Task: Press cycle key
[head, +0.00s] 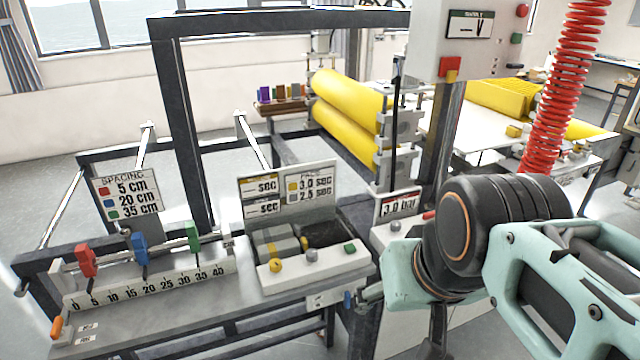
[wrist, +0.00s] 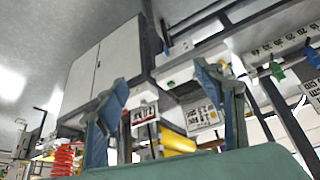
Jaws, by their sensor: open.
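No control is legibly marked as the cycle key. The control panel (head: 315,263) carries a yellow knob (head: 276,265), a grey knob (head: 312,255) and a green key (head: 349,248), under a sign (head: 290,190) with "SEC" readings. Right of it, a grey box with a "3.0 bar" display (head: 399,204) has a grey knob (head: 395,226) and a red part (head: 429,215). My gripper (wrist: 160,78) shows two blue fingers spread apart, with nothing between them. In the head view its fingers are mostly hidden by my arm, near the panel's right end.
A ruled rail (head: 150,287) holds red (head: 87,260), blue (head: 140,248) and green (head: 193,237) markers at left. Dark frame posts (head: 183,130) rise behind. Yellow rollers (head: 345,120) and a red coiled hose (head: 553,90) stand farther back and right. Open floor shows at left.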

